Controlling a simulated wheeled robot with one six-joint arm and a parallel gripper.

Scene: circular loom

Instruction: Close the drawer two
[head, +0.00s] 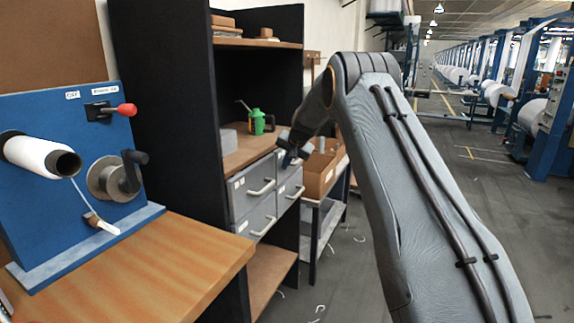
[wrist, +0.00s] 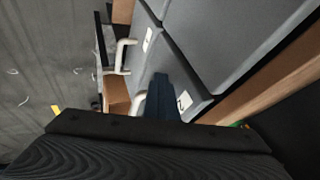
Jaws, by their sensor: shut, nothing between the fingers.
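A grey drawer unit (head: 239,206) with several drawers and pale bar handles stands in the dark shelf in the head view. My gripper (head: 287,158) is at the upper right drawer (head: 289,169), with its fingers pointing at the unit. In the wrist view my blue gripper fingers (wrist: 158,98) are shut and empty, close to a grey drawer front (wrist: 184,82) with a white label and beside a pale handle (wrist: 139,103). I cannot tell whether the fingers touch the drawer or how far any drawer sticks out.
A wooden shelf board (head: 245,152) above the drawers holds a green can (head: 257,122). A cardboard box (head: 318,172) on a side rack (head: 316,228) stands close right of my gripper. A wooden bench (head: 165,262) with a blue winding machine (head: 80,180) is at left. Open floor lies right.

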